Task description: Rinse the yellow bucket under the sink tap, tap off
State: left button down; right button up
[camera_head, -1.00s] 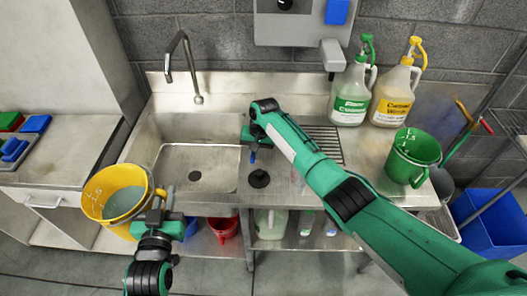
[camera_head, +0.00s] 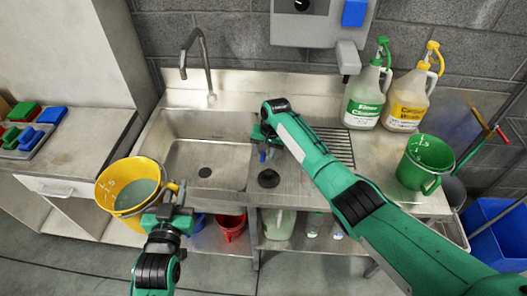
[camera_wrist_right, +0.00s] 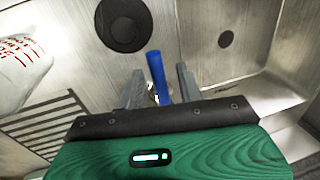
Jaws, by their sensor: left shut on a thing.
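The yellow bucket (camera_head: 109,205) is upright, with grey-green liquid visible inside. My left gripper (camera_head: 172,195) is shut on its right side, holding it in front of the counter gap, left of the sink basin (camera_head: 190,150). The curved metal tap (camera_head: 206,62) rises at the back of the basin; no stream is clearly visible below its spout. My right gripper (camera_head: 262,150) is over the counter by the basin's right edge. In the right wrist view its fingers (camera_wrist_right: 158,88) are open on either side of a blue lever (camera_wrist_right: 155,70), with gaps showing.
A black round disc (camera_head: 269,178) lies in the counter near my right gripper. A red bucket (camera_head: 231,226) is on the shelf below. The basin is empty.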

pick_arm(q)
jog(key=shift+r, duration=0.15)
pick_arm(e)
jog(key=shift+r, duration=0.1)
